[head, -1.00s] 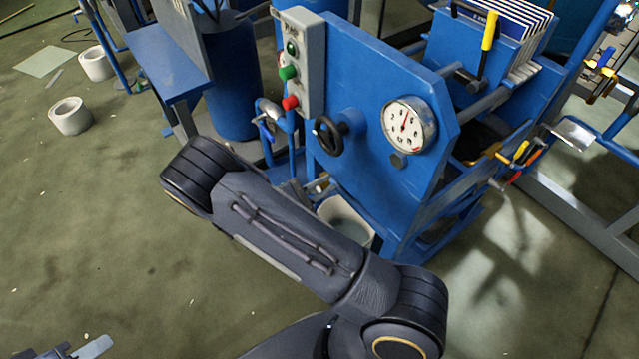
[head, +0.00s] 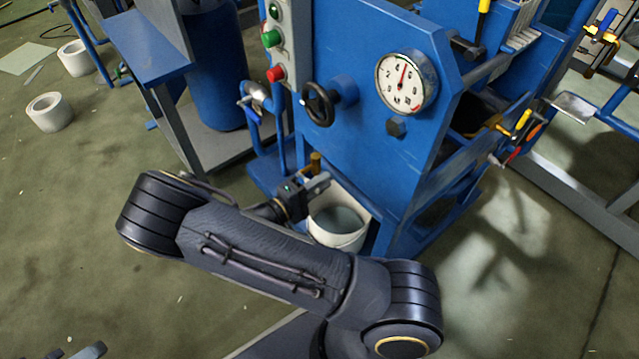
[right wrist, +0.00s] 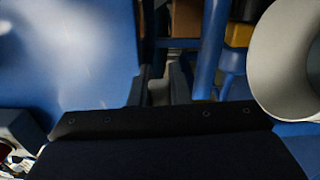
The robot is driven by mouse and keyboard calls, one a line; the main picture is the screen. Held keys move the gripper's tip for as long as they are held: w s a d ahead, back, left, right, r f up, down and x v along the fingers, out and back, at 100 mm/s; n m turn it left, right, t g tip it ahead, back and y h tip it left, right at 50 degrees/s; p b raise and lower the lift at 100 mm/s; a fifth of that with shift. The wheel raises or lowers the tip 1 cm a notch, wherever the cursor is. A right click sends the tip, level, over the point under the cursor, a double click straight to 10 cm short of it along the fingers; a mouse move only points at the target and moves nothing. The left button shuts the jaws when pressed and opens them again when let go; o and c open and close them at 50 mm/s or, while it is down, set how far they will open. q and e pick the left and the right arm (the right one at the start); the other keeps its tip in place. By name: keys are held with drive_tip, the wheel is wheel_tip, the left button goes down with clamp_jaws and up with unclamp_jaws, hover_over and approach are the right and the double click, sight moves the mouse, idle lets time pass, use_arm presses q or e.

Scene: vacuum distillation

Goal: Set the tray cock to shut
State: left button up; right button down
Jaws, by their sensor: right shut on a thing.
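The tray cock shows as a small brass-coloured piece (head: 316,161) low on the front of the blue machine, above a white bucket. My right gripper (head: 318,186) is at the cock, just above the bucket's rim, and is shut on it. In the right wrist view the two dark fingers (right wrist: 161,88) stand close together with a small grey piece between them. Most of the cock is hidden by the gripper, so its setting cannot be read. Grey tips of my left gripper (head: 88,351) show at the bottom left edge, too cut off to judge.
The white bucket (head: 340,238) stands right beside the right gripper and also shows in the right wrist view (right wrist: 268,60). The blue front panel (head: 355,140) carries a black handwheel (head: 320,103) and a round gauge (head: 406,83).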

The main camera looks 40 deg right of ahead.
drive_tip(key=shift+f+m, duration=0.35)
drive_tip(key=shift+m, duration=0.05)
drive_tip(key=shift+a, duration=0.1)
drive_tip(key=c, duration=1.4)
unclamp_jaws()
drive_tip(key=shift+o, duration=0.2)
drive_tip(key=a+p, duration=0.1)
drive_tip(key=a, duration=0.6)
drive_tip(key=shift+s+a, duration=0.3)
drive_tip(key=shift+a, duration=0.1)
